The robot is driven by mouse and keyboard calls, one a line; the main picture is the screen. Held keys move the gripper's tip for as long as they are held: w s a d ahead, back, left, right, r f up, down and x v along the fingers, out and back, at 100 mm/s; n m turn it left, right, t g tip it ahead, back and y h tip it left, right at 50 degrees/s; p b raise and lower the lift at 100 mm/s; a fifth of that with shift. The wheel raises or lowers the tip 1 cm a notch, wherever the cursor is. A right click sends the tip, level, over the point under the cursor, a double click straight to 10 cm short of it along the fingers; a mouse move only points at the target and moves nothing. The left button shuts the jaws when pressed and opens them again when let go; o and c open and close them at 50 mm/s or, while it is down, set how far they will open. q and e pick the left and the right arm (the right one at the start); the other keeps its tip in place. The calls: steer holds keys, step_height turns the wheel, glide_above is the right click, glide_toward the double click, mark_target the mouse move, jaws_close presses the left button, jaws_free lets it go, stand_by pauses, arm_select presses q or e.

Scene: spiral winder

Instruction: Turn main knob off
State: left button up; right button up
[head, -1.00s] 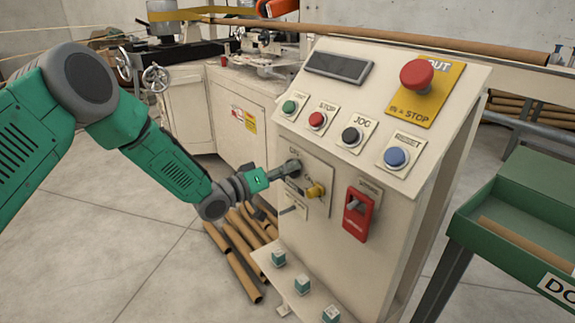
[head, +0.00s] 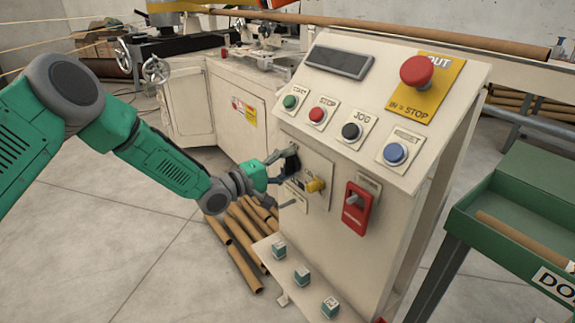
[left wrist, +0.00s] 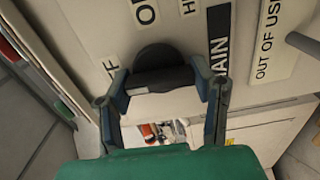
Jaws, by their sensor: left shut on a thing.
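The main knob (head: 292,160) is a dark knob on the sloping cream control box, left of a yellow knob. My left gripper (head: 284,168) is at it, with a finger on either side. In the left wrist view the knob's dark bar (left wrist: 158,79) lies between the two fingers of the left gripper (left wrist: 163,84), in front of a round dark base. The gripper is shut on the bar. Part of the label beside it reads "AIN"; other lettering is cut off. My right gripper is not in view.
Close by are the yellow knob (head: 316,185) and a red switch (head: 357,210). Several push buttons and a red emergency stop (head: 418,70) sit above. Cardboard tubes (head: 240,245) lie on the floor to the left. A green bin (head: 525,200) stands at the right.

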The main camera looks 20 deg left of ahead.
arm_select(q)
steer(key=shift+s+a+f+n, duration=0.1)
steer(key=shift+s+f+n, duration=0.15)
steer(key=shift+f, duration=0.2)
steer(key=o, duration=1.2)
steer(key=shift+c, duration=0.2)
steer(key=shift+w+a+r, duration=0.1)
steer(key=shift+w, duration=0.05)
steer(key=shift+r, duration=0.1)
steer(key=shift+a, duration=0.1)
steer(key=v, duration=1.2)
